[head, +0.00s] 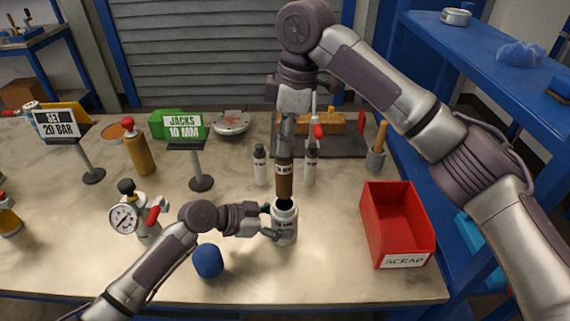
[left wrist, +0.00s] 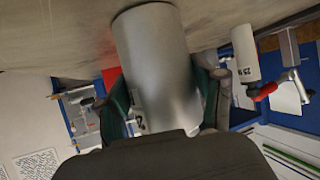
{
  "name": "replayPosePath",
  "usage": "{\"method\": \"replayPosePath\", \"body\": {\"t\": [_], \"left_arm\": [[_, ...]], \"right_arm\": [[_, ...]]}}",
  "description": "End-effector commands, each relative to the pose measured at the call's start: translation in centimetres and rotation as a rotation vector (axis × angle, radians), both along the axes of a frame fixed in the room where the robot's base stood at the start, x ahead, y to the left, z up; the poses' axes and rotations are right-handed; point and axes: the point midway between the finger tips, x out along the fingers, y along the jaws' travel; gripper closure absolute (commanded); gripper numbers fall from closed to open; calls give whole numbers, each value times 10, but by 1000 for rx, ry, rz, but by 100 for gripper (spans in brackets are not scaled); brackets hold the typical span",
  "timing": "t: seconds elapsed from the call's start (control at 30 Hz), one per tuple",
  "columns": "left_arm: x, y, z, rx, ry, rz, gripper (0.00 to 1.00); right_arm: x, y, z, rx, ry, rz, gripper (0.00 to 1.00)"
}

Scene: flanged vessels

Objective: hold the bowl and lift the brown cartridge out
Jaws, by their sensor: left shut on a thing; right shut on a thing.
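The bowl (head: 284,225) is a pale metal cylinder with an open dark top, upright near the front of the table. My left gripper (head: 272,222) is shut on it from the left. In the left wrist view the bowl (left wrist: 155,65) fills the middle, between the fingers of my left gripper (left wrist: 165,108). The brown cartridge (head: 285,187) is upright directly above the bowl's mouth. My right gripper (head: 285,150) is shut on its upper end from above. The cartridge's lower end is at the mouth; I cannot tell whether any of it is still inside.
A red scrap bin (head: 388,228) stands to the right. Two white bottles (head: 260,165) (head: 311,166) stand behind the cartridge. A blue ball-like object (head: 208,261) lies by my left forearm, and a pressure gauge (head: 125,218) stands left. The front table between bowl and bin is clear.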

Motion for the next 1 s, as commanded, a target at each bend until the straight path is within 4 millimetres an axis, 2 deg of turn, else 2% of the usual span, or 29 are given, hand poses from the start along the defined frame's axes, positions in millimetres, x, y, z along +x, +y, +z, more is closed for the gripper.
{"method": "replayPosePath", "body": {"t": [0.1,0.2,0.5,0.53,0.7,1.0], "left_arm": [[-1,0,-2,4,2,-1,60],[-1,0,-2,4,2,-1,60],[-1,0,-2,4,2,-1,60],[-1,1,-2,4,2,-1,31],[0,0,-1,3,1,-1,3],[0,0,0,1,0,0,3]], "right_arm": [[1,0,17,0,-1,0,100],[0,0,23,-1,0,0,100],[0,0,26,0,0,0,100],[0,0,26,0,0,0,100],[0,0,26,-1,0,0,100],[0,0,26,0,0,0,100]]}}
